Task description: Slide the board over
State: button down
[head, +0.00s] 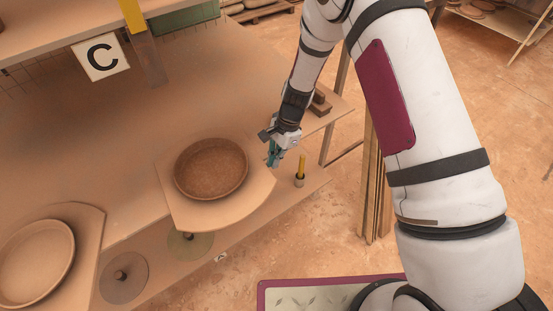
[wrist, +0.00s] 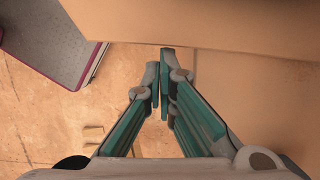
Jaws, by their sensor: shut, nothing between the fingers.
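A tan board (head: 205,215) with a curved front edge lies on the table and juts over its front. A round brown dish (head: 211,168) rests on it. My gripper (head: 272,158) points down at the board's right edge, its teal fingers close beside it. I cannot tell whether they touch. In the wrist view the fingers (wrist: 160,62) are shut and empty, beside tan surfaces at the right. Which of those is the board is unclear there.
A second board (head: 88,225) with a pale dish (head: 38,262) is at the left. A yellow upright piece (head: 300,167) stands right of my gripper. Dark blocks (head: 320,104) lie behind it. The table's middle (head: 170,110) is clear.

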aim_at(226, 185)
jog(key=s+a, duration=0.3)
jog(key=a, duration=0.3)
jog(key=s+a, duration=0.4)
jog(key=a, duration=0.1)
jog(key=s+a+p, duration=0.1)
jog(key=s+a, duration=0.3)
jog(key=a, duration=0.2)
jog(key=shift+s+a, duration=0.1)
jog(key=shift+a, duration=0.25)
jog(key=shift+d, duration=0.25)
jog(key=shift+w+d, duration=0.2)
jog(key=shift+w, duration=0.15)
jog(key=w+d, duration=0.1)
jog(key=w+d+r, duration=0.1)
jog(key=d, duration=0.1)
jog(key=shift+b, duration=0.35)
jog(key=b+v, duration=0.1)
jog(key=v, duration=0.8)
jog(key=shift+s, duration=0.1)
jog(key=shift+r, duration=0.1)
